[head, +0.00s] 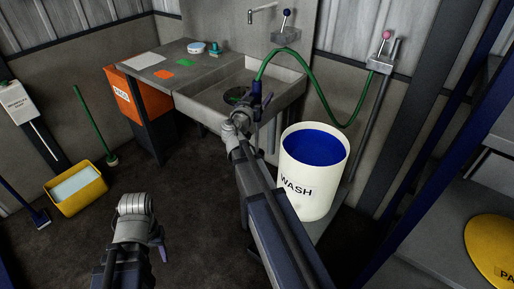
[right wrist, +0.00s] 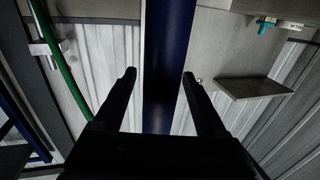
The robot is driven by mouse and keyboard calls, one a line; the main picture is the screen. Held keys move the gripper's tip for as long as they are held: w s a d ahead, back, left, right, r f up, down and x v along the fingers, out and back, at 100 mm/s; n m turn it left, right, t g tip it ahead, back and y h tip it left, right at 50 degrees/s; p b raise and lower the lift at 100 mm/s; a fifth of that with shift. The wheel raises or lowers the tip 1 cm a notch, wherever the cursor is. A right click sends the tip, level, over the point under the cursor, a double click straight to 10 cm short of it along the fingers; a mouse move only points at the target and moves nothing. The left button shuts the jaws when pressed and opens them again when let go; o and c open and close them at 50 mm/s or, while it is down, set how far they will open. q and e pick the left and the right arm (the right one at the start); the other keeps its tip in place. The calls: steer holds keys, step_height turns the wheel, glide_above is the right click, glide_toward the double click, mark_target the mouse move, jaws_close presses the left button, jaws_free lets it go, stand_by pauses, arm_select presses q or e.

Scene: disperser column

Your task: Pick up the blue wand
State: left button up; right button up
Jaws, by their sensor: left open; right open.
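The blue wand (head: 256,89) hangs at the end of a green hose over the front of the sink in the head view. In the right wrist view the wand (right wrist: 168,60) is a dark blue shaft running between the two black fingers of my right gripper (right wrist: 159,76). The fingers are apart, one on each side of the shaft, with gaps showing. In the head view my right gripper (head: 254,110) is at the wand, partly hidden by its own wrist. My left gripper (head: 160,250) is low at the front, away from the wand; its fingers are mostly hidden.
A white WASH barrel (head: 309,195) with a blue top stands just right of my right arm. The sink (head: 290,78) and a grey counter (head: 195,65) are behind. A yellow bucket (head: 78,190) stands at left. The dark floor between is clear.

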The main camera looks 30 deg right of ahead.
steer(key=shift+w+d, duration=0.15)
steer(key=shift+d, duration=0.1)
jaws_close()
stand_by(0.4)
